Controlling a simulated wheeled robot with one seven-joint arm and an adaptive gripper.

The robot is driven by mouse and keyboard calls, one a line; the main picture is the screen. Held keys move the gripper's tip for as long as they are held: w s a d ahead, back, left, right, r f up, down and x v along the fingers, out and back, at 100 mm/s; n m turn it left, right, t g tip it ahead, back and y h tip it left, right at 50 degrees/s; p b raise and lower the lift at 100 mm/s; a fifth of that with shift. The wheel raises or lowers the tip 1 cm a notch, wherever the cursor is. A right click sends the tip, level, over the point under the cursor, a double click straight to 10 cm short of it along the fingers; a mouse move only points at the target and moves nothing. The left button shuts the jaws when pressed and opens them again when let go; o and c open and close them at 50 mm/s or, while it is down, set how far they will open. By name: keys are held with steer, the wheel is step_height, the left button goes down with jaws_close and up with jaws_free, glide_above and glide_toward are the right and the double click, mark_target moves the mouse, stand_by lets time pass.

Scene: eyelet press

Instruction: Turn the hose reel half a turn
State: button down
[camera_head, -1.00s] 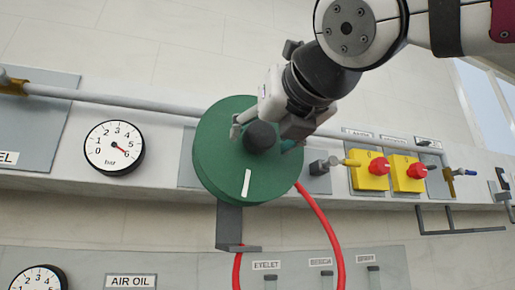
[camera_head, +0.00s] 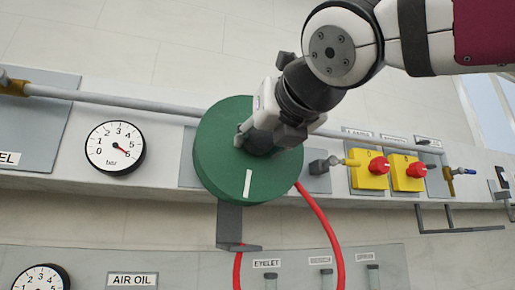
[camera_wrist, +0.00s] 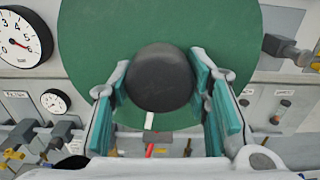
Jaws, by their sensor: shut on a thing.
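The hose reel (camera_head: 215,165) is a green disc on the wall panel, with a white mark (camera_head: 247,183) low on its face and a dark round knob at its middle. In the wrist view the green disc (camera_wrist: 90,40) fills the upper middle and the black knob (camera_wrist: 160,78) sits between my teal-padded fingers. My gripper (camera_head: 262,138) is at the knob, with a finger on each side, and is shut on it. The gripper hides most of the knob in the head view. The white mark also shows below the knob in the wrist view (camera_wrist: 149,121).
A red hose (camera_head: 322,222) hangs below the reel, near a grey bracket (camera_head: 230,225). A pressure gauge (camera_head: 115,148) is to the left. Yellow boxes with red buttons (camera_head: 379,166) are to the right. A grey pipe (camera_head: 120,103) runs behind the reel.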

steer(key=shift+s+r+n+p, duration=0.15)
steer(key=shift+n+p, duration=0.35)
steer(key=shift+p, duration=0.2)
steer(key=shift+n+p, duration=0.35)
steer(key=shift+n, duration=0.05)
steer(key=c, duration=0.9)
jaws_free()
steer(key=shift+w, duration=0.2)
steer(key=shift+o, duration=0.2)
steer(key=shift+s, duration=0.1)
steer(key=v, duration=1.2)
